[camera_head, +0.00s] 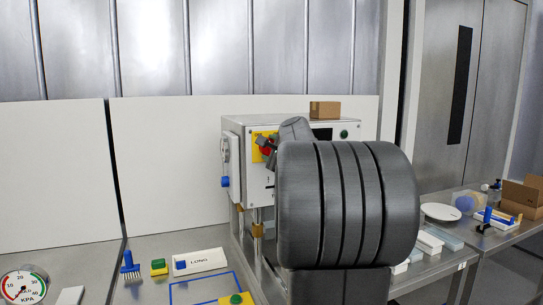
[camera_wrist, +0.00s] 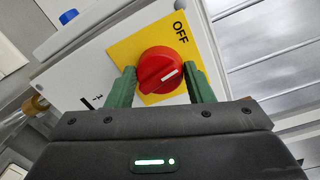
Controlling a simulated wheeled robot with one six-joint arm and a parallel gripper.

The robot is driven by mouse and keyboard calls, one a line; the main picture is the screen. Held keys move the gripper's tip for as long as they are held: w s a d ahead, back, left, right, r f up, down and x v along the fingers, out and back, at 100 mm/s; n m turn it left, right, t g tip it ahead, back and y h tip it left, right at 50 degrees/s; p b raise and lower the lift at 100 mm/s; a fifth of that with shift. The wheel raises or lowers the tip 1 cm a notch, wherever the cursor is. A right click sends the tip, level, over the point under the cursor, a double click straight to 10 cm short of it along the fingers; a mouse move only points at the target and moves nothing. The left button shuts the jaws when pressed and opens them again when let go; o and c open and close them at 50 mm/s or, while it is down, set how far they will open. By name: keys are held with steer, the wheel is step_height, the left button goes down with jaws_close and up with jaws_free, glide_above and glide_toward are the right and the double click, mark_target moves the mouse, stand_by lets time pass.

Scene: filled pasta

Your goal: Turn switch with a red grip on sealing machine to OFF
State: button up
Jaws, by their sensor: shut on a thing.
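The sealing machine (camera_head: 232,126) is a pale box on the steel table. Its red switch grip (camera_wrist: 158,66) is round and sits on a yellow plate (camera_wrist: 125,49), which also shows in the head view (camera_head: 256,153). The word OFF is printed at the plate's upper right in the wrist view. The white mark on the grip points right and slightly up in that view, below the word OFF rather than straight at it. My gripper (camera_wrist: 164,82) is shut on the red grip, one green finger on each side. In the head view my arm hides much of the machine's front.
A cardboard box (camera_head: 325,110) stands on top of the machine. A gauge (camera_head: 23,286), a blue brush (camera_head: 129,264), a green-and-yellow block (camera_head: 159,267) and a LONG label block (camera_head: 200,262) lie on the table at left. A white plate (camera_head: 440,212) lies at right.

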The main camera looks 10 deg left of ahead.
steer(key=n+b, duration=0.2)
steer(key=n, duration=0.1)
steer(key=shift+f, duration=0.2)
steer(key=shift+n+h+b, duration=0.3)
steer(key=shift+n+b, duration=0.6)
steer(key=shift+n, duration=0.7)
steer(key=shift+r, duration=0.1)
steer(key=o, duration=1)
steer(key=f+b+v, duration=0.1)
steer(key=b+v, duration=0.2)
steer(key=v, duration=1)
steer(key=shift+s+r, duration=0.35)
steer(key=shift+s, duration=0.05)
steer(key=shift+d, duration=0.1)
